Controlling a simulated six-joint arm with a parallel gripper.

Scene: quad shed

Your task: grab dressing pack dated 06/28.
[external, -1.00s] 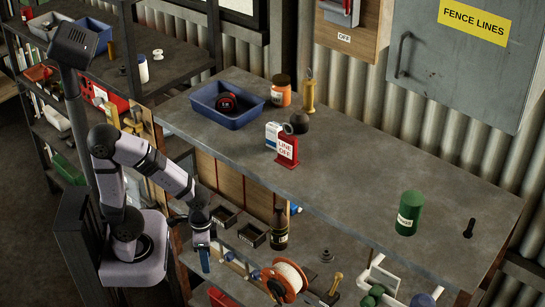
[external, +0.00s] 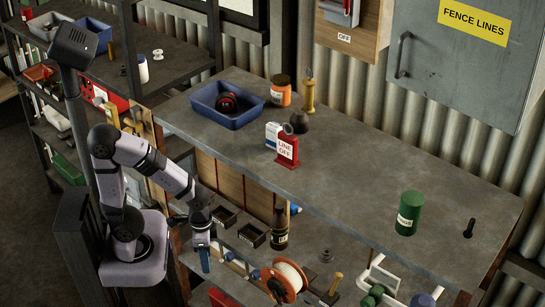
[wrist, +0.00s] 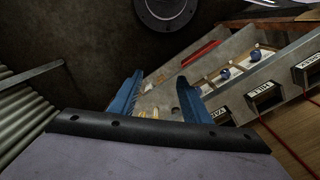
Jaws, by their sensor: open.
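My gripper (external: 205,262) hangs pointing down in front of the bench, beside its lower shelf. In the wrist view its two blue fingers (wrist: 160,80) are apart, with nothing held between them. I cannot pick out a dressing pack dated 06/28 for certain. A small white and blue box (external: 273,134) stands on the bench top behind a red LINE OFF sign (external: 287,150), which partly hides it. No date on it can be read. My gripper is well below and left of this box.
The bench top (external: 350,165) holds a blue tray (external: 235,118), an orange jar (external: 281,92) and a green canister (external: 408,212). Below are a dark bottle (external: 279,228), a cable reel (external: 288,277) and small black bins (external: 252,234). Labelled bins (wrist: 265,95) show in the wrist view.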

